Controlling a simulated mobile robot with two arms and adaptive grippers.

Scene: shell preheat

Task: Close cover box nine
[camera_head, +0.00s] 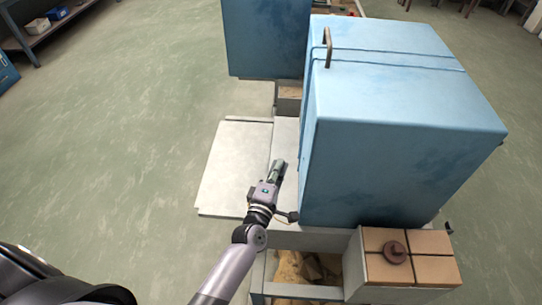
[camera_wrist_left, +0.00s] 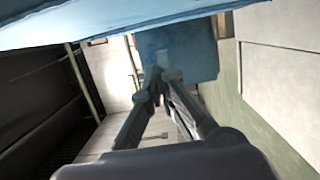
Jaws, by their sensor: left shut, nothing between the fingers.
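A large blue box (camera_head: 400,120) with a bent metal handle (camera_head: 327,47) on its upper left edge stands on a grey base. No number shows on it, so I cannot tell if it is box nine. A flat pale grey panel (camera_head: 232,165) spreads out beside its left side. My left gripper (camera_head: 279,170) is shut and empty, over the panel's right part near the box's left side. The left wrist view shows its fingers (camera_wrist_left: 160,82) together, with a blue surface (camera_wrist_left: 110,25) above and a dark ribbed opening (camera_wrist_left: 38,95) at the left.
A second blue box (camera_head: 265,38) stands behind, and it seems to show in the left wrist view (camera_wrist_left: 185,50). Tan blocks (camera_head: 385,270) with a brown round knob (camera_head: 395,252) sit at the front right. The green floor (camera_head: 110,130) at the left is clear.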

